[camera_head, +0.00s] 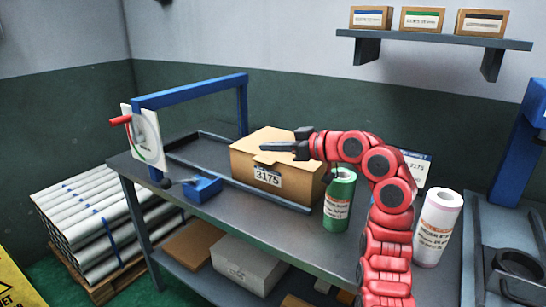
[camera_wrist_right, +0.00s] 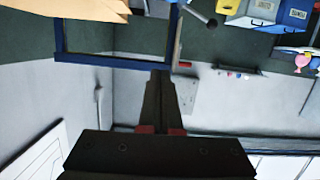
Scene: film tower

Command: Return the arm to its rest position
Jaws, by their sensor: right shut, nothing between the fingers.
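My right arm (camera_head: 392,215) is red and rises from the bottom right of the head view, bending left over the table. Its dark right gripper (camera_head: 290,146) is shut and empty, over the top of a cardboard box (camera_head: 245,165) labelled 3175. I cannot tell whether it touches the box. In the right wrist view the gripper's two fingers (camera_wrist_right: 160,90) lie close together with nothing between them. My left gripper is in neither view.
A green roll (camera_head: 339,205) and a white roll (camera_head: 437,230) stand near my right arm. A blue frame (camera_head: 190,92) rises over the grey table (camera_head: 215,212). A wall shelf (camera_head: 430,40) holds small boxes. Pipes (camera_head: 90,215) lie stacked at left.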

